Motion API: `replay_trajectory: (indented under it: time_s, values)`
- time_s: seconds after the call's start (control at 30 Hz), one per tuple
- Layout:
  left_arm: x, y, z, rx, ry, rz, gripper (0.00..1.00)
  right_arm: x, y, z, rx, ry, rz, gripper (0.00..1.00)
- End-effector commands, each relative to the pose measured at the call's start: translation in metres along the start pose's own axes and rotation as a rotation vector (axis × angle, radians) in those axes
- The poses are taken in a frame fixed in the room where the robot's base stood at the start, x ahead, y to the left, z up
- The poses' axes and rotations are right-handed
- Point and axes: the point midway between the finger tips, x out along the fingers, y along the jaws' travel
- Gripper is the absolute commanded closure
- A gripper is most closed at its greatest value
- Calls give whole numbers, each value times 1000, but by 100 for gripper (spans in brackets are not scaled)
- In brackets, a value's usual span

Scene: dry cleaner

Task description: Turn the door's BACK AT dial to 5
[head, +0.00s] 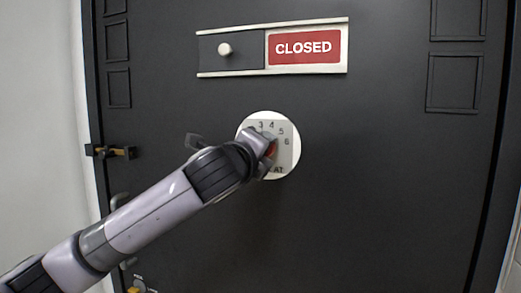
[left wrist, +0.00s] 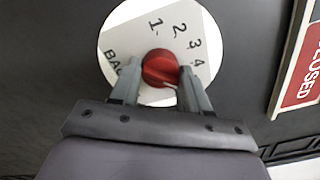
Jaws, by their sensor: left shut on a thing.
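The BACK AT dial is a round white plate (head: 292,165) with a grey face on the dark door, below the sign. The numbers 3, 4, 5 and 6 show in the head view; 1 to 4 show in the left wrist view. Its red knob (left wrist: 160,67) sits in the middle and is partly visible in the head view (head: 271,150). My left gripper (left wrist: 162,78) is shut on the knob, one finger on each side. My left arm hides the dial's left part in the head view. I cannot tell for sure which number the knob points to. My right gripper is not in view.
A sliding sign (head: 304,47) reading CLOSED is above the dial, with a white knob (head: 225,49) at its left. A latch (head: 112,152) is at the door's left edge. A small fitting (head: 137,287) is at the lower left. The door right of the dial is clear.

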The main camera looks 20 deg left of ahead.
Motion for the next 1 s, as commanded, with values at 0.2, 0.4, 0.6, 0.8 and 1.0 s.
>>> replay_trajectory:
  time_s: [0.2,0.4,0.6,0.8,1.0]
  values:
    - [0,0,-1,-1,2,1,30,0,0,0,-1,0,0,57]
    - [0,0,0,-1,1,0,30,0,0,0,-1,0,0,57]
    - [-9,1,-1,-1,0,-1,30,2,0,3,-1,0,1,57]
    - [-35,2,-1,-1,1,-2,30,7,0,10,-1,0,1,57]
    - [-59,1,-1,-1,1,-2,30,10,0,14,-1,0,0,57]
